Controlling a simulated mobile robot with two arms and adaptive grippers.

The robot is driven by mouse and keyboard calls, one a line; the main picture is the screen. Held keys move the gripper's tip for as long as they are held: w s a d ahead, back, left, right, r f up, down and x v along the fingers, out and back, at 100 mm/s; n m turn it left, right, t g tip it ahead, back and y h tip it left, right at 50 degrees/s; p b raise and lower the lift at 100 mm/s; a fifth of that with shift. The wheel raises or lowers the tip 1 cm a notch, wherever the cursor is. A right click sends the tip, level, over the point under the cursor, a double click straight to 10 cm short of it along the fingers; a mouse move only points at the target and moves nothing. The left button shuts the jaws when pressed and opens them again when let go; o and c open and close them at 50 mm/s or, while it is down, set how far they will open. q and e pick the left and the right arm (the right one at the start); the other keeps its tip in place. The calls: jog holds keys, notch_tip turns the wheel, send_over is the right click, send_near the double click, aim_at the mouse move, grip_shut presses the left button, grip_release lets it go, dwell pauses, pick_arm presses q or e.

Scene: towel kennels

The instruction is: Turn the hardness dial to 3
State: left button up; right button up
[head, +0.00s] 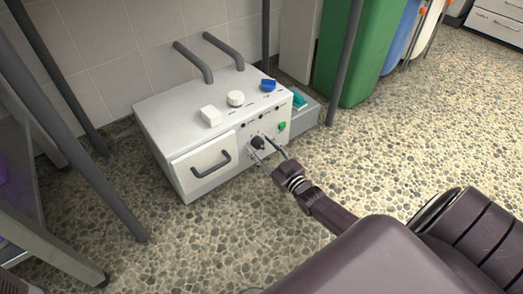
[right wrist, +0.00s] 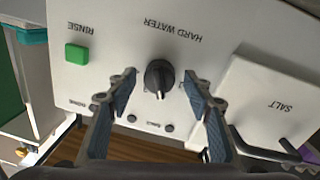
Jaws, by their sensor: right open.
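The hardness dial (head: 257,142) is a small black knob on the front of a white box-shaped unit (head: 177,123). In the right wrist view the dial (right wrist: 159,76) sits near the upside-down label "HARD WATER". A pale mark on the knob points toward the bottom of that view; scale numbers are too small to read. My right gripper (head: 261,146) is open in front of the panel. In the wrist view its fingers (right wrist: 160,88) stand on either side of the dial, with gaps between them and the knob. My left gripper is not in view.
A green RINSE button (right wrist: 76,53) and a SALT door (right wrist: 268,105) with a dark handle (head: 211,160) flank the dial. A blue item (head: 268,85) and white knob (head: 235,99) sit on top. Grey legs (head: 346,65) stand around the unit. Pebbled floor in front is clear.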

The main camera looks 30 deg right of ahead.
jog(key=shift+w, duration=0.1)
jog(key=c, duration=1.2)
jog(key=shift+o, duration=0.2)
